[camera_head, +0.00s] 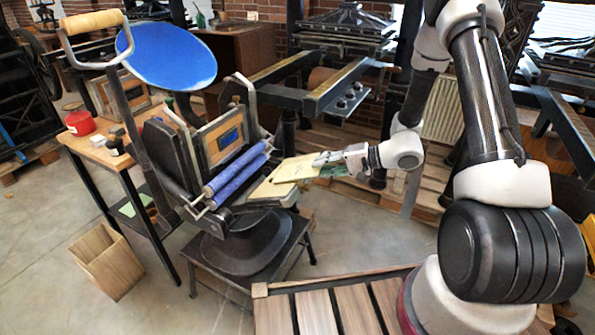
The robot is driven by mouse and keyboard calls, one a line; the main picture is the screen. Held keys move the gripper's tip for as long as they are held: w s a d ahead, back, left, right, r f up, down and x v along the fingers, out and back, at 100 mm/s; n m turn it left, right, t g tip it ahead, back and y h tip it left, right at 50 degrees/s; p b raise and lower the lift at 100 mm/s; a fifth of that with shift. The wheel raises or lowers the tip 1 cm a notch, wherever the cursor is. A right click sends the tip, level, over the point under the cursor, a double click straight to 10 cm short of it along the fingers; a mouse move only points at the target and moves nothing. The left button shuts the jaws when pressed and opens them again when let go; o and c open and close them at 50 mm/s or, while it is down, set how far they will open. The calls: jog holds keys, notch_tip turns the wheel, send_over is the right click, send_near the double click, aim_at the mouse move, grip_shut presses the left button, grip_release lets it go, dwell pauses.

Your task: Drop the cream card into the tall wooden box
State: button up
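The cream card (296,169) is at the right side of the hand press, over a flat tan board (268,190). My gripper (324,159) comes in from the right, with its fingertips at the card's right edge. They overlap the card in this view, but the fingers are too small to tell whether they are closed on it. I cannot tell whether the card rests on the board or is just above it. The tall wooden box (107,265) stands open-topped on the floor at the lower left, far from my gripper.
The press (247,235) with its blue disc (168,56) and blue rollers (236,174) stands between my gripper and the box. A side table (98,150) holds a red tub (80,123). A slatted wooden platform (316,312) is at the front. Floor around the box is clear.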

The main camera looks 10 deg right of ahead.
grip_shut()
jog(key=s+d+r, duration=0.2)
jog(key=d+r, duration=0.3)
dwell(0.8)
jog(key=shift+d+r, duration=0.1)
jog(key=shift+r, duration=0.05)
